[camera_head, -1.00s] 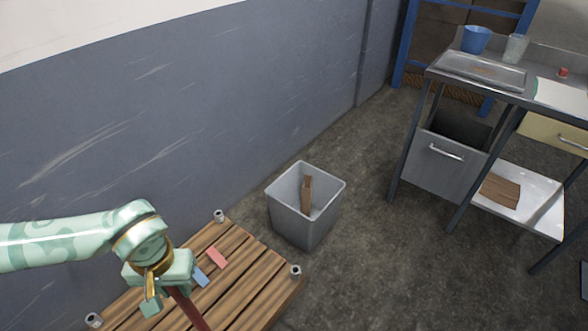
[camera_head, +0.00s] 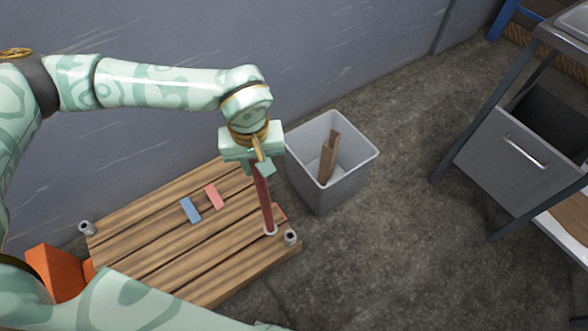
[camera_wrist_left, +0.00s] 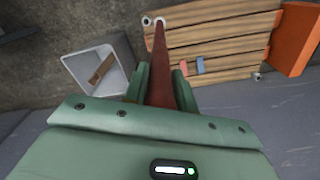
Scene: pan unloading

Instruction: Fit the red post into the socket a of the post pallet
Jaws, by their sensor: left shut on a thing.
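My left gripper (camera_head: 258,167) is shut on the upper part of the red post (camera_head: 264,205), which also shows in the left wrist view (camera_wrist_left: 162,65). The post hangs nearly upright, slightly tilted in the picture. Its pale-ringed lower end appears just left of the grey socket (camera_head: 290,237) at the right corner of the post pallet (camera_head: 150,240). I cannot tell the gap in height. Another socket (camera_head: 87,228) at the left corner is empty. The gripper hides the back corner. No socket letter is readable. My right gripper is out of view.
A blue block (camera_head: 191,210) and a pink block (camera_head: 214,196) lie on the slats. A grey bin (camera_head: 345,185) with a brown piece (camera_head: 329,158) stands just beyond the pallet. An orange object (camera_head: 58,272) is at the left edge.

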